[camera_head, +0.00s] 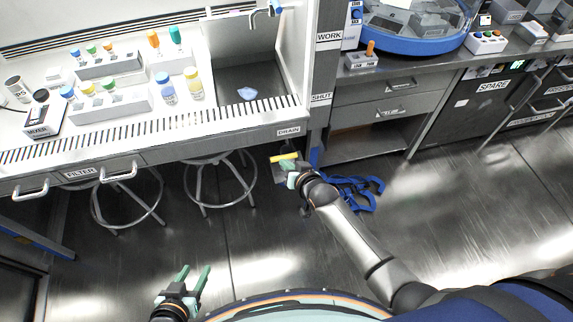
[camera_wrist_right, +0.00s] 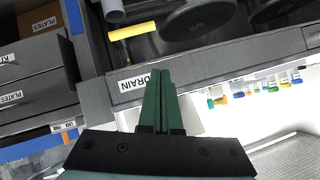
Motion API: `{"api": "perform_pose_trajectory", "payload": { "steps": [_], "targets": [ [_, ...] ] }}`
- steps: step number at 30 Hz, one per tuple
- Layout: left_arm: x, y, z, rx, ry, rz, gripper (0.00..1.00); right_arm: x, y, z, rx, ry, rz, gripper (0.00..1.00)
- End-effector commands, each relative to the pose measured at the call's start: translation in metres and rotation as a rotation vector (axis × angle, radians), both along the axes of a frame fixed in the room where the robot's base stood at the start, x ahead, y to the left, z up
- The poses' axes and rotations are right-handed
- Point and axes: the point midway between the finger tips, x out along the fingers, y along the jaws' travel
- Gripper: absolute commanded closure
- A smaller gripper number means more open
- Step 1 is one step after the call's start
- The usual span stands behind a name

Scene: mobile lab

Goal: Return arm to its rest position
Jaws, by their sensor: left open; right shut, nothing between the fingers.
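My right arm reaches out from the lower right in the head view, and its gripper (camera_head: 284,167) is in front of the counter edge, just below the DRAIN label. In the right wrist view the green fingers of this gripper (camera_wrist_right: 157,75) are pressed together with nothing between them. Their tips lie across the counter's front edge in that view, beside the DRAIN label (camera_wrist_right: 134,82); whether they touch it I cannot tell. My left gripper (camera_head: 196,274) is low in the head view, above the floor, with its two green fingers apart and empty.
A yellow bar (camera_head: 285,158) shows by the right gripper, and also in the wrist view (camera_wrist_right: 132,31), apart from the fingers. Two stools (camera_head: 222,184) stand under the counter. Blue looped items (camera_head: 362,188) lie right of the gripper. Bottles and racks (camera_head: 110,102) stand on the counter. The middle floor is clear.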

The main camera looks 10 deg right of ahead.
Motion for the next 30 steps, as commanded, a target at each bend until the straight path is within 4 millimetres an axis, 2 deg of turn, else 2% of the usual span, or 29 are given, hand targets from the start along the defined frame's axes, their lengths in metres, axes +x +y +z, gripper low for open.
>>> {"api": "perform_pose_trajectory", "payload": {
  "steps": [10, 14, 17, 22, 27, 30],
  "targets": [
    [0.000, 0.000, 0.002, 0.000, 0.001, 0.000, 0.50, 0.002, 0.000, 0.005, 0.000, 0.000, 0.000, 1.00],
    [0.000, 0.000, 0.002, 0.000, 0.001, 0.000, 0.50, -0.012, -0.004, -0.001, -0.014, 0.009, 0.006, 1.00],
    [0.000, 0.000, 0.002, 0.000, 0.001, 0.000, 0.50, -0.043, -0.012, -0.012, -0.047, 0.026, 0.020, 1.00],
    [0.000, 0.000, 0.003, 0.000, 0.001, 0.000, 0.50, -0.124, -0.034, -0.026, -0.141, 0.063, 0.070, 1.00],
    [0.000, 0.000, 0.003, 0.000, 0.000, 0.000, 0.50, -0.195, -0.052, -0.021, -0.237, 0.093, 0.133, 1.00],
    [0.000, 0.000, 0.003, 0.000, 0.000, 0.000, 0.50, -0.224, -0.058, -0.015, -0.277, 0.104, 0.165, 1.00]
  ]
}}
